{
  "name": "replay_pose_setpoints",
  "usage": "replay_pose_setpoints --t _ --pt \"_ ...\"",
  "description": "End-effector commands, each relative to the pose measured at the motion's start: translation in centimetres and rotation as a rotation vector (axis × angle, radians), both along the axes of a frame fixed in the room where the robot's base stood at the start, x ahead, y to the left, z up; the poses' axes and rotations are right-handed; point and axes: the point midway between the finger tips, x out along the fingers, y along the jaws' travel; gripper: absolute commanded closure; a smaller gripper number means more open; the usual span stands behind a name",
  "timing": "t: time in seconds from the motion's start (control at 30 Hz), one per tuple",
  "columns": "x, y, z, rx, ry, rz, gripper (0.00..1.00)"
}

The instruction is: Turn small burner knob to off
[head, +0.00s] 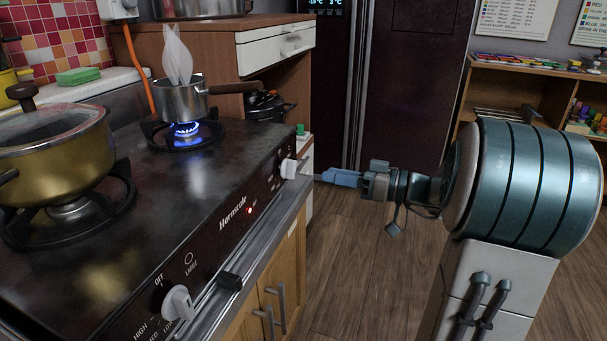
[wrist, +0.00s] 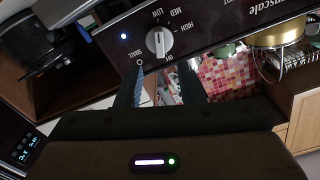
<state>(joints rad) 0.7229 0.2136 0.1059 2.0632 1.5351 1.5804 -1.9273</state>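The small burner knob (head: 288,168) is white and sits at the far right end of the black stove front. In the wrist view the knob (wrist: 159,42) shows its raised grip, with SMALL, LOW, MED, HIGH and OFF printed around it. The grip runs roughly between LOW and OFF; I cannot tell which end is the pointer. My gripper (head: 326,177) is just right of the knob in the head view, apart from it. In the wrist view its two fingers (wrist: 160,89) are spread and empty, below the knob. A blue flame (head: 186,130) burns under the small saucepan (head: 182,101).
A second white knob (head: 178,303), marked LARGE, is at the near end of the panel. A brass pot (head: 60,147) stands on the large burner. A rail (head: 262,245) runs along the stove's front edge. The wooden floor (head: 335,265) between stove and arm is clear.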

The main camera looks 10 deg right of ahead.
Motion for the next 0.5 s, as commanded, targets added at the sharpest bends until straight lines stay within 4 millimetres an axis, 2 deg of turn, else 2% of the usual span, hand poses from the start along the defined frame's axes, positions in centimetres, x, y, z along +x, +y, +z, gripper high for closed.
replay_pose_setpoints --t 0.03,0.2,0.33,0.5 --pt "0.6 1.1 -0.2 -0.002 -0.001 0.004 0.65" --pt "2.5 3.9 -0.1 -0.001 0.000 0.004 0.65" --pt "3.6 5.4 -0.1 -0.001 -0.001 0.002 0.65" --pt "4.3 6.4 -0.1 0.000 0.001 0.000 0.65"
